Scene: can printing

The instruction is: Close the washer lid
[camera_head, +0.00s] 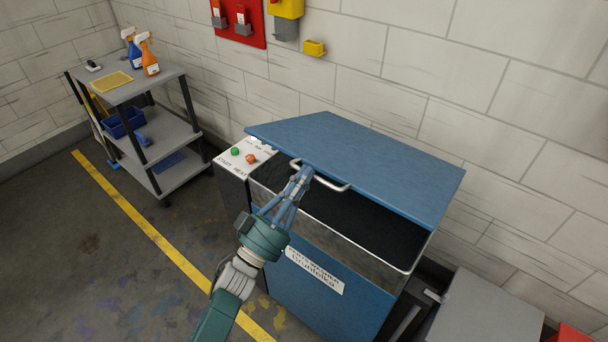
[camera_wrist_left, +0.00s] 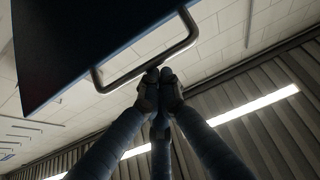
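The washer (camera_head: 345,291) is a blue box with a labelled front. Its blue lid (camera_head: 368,165) is partly raised, and the dark interior (camera_head: 362,222) shows beneath it. A metal bar handle (camera_head: 331,187) is on the lid's front edge; the handle (camera_wrist_left: 150,66) and the lid's dark underside (camera_wrist_left: 85,35) show in the left wrist view. My left gripper (camera_head: 303,172) is at the left end of the handle in the head view. Its fingertips (camera_wrist_left: 160,76) are drawn together right by the bar; whether they touch it is unclear. My right gripper is out of view.
A panel with green and red buttons (camera_head: 243,155) is left of the lid. A shelf cart (camera_head: 150,125) with spray bottles stands at the back left. A grey box (camera_head: 485,315) stands right of the washer. The floor at left is clear.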

